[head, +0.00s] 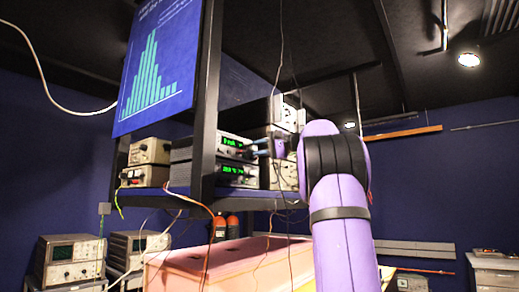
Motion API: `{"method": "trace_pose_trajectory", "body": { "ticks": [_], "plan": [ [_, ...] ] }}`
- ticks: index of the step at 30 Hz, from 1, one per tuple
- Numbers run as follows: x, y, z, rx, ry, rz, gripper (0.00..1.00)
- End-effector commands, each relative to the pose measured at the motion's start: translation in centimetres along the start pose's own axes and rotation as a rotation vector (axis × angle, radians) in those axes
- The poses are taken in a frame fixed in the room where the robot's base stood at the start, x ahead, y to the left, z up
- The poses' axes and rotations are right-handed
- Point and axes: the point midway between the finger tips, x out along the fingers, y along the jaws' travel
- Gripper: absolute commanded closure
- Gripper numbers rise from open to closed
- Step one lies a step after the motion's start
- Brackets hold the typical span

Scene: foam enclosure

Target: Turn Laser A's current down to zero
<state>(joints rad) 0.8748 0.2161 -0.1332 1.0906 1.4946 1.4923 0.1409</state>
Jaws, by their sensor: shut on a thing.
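Two instrument units with green displays are stacked on the shelf in the head view, an upper unit (235,141) and a lower unit (238,170). I cannot read which is Laser A, nor the digits. My gripper (259,147) reaches in from the right, its bluish fingers at the right end of the upper unit's front panel. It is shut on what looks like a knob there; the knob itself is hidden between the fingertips. A dark knob (249,181) shows on the lower unit's right side.
A dark shelf post (205,110) stands just left of the units. A blue chart poster (155,65) hangs at upper left. More instrument boxes (284,115) stand right behind my gripper, with loose cables hanging nearby.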

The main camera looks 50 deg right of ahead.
Motion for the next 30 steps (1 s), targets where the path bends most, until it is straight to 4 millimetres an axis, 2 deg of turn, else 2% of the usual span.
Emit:
{"method": "trace_pose_trajectory", "body": {
  "ticks": [10, 11, 14, 23, 26, 30],
  "plan": [
    [0.0, 0.1, 0.0, 0.000, 0.001, 0.003, 0.97],
    [0.0, 0.1, 0.0, 0.000, 0.001, 0.002, 0.71],
    [0.0, 0.1, 0.0, 0.000, 0.001, 0.002, 0.48],
    [-0.1, 0.0, 0.0, -0.001, 0.001, 0.002, 0.48],
    [-0.8, 0.0, -0.1, -0.001, 0.003, 0.002, 0.48],
    [-2.9, 0.0, -0.1, -0.001, 0.005, 0.003, 0.48]
  ]
}}
